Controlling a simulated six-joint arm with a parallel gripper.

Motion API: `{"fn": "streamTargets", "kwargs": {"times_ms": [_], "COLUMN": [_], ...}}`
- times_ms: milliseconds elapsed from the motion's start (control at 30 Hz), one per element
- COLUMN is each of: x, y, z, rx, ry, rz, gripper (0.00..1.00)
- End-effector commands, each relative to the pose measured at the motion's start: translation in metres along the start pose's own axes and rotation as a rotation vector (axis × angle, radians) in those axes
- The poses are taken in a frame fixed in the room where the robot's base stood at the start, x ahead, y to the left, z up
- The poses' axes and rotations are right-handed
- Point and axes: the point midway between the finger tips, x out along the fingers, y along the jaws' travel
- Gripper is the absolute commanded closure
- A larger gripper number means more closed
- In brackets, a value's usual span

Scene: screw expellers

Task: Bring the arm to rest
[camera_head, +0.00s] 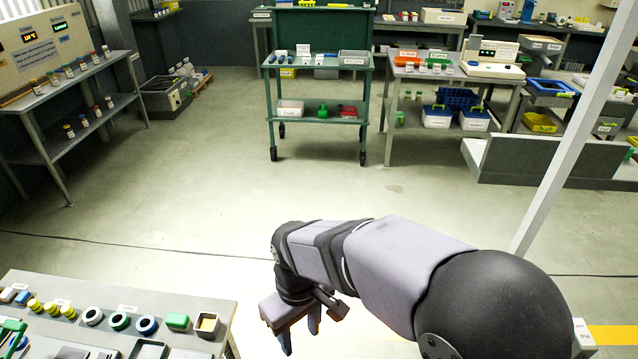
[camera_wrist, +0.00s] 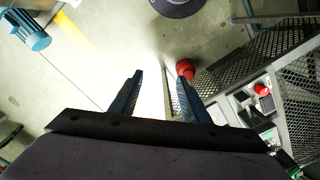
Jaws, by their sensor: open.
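My gripper (camera_head: 300,335) shows in the head view at the lower middle, at the end of my bent arm, to the right of the near workbench. Its fingers point down. In the wrist view my gripper (camera_wrist: 160,98) has its two dark blue fingers apart, with nothing between them but bright floor. It is open and empty. The gripper touches nothing that I can see.
The near workbench (camera_head: 190,302) at lower left carries rings, bottles and small trays. A green cart (camera_head: 320,100), a left shelf (camera_head: 60,110) and a white post (camera_head: 575,140) stand farther off. The wrist view shows mesh guards (camera_wrist: 225,75) and a blue motor (camera_wrist: 28,30). The middle floor is clear.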

Motion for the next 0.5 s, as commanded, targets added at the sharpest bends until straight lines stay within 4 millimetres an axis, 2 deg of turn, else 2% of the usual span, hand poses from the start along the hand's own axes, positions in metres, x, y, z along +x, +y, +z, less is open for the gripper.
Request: {"fn": "streamTargets", "kwargs": {"times_ms": [33, 100, 200, 300, 400, 500], "x": [-0.007, -0.010, -0.013, -0.013, -0.012, -0.011], "y": [0.026, 0.054, 0.084, 0.102, 0.111, 0.115], "z": [0.019, 0.047, 0.087, 0.125, 0.156, 0.178], "rx": [0.095, 0.216, 0.381, 0.525, 0.640, 0.721], "ry": [0.002, 0.004, 0.007, 0.008, 0.008, 0.008], "rz": [0.002, 0.005, 0.009, 0.013, 0.015, 0.017], "gripper": [0.57, 0.57, 0.57, 0.57, 0.57, 0.57]}}
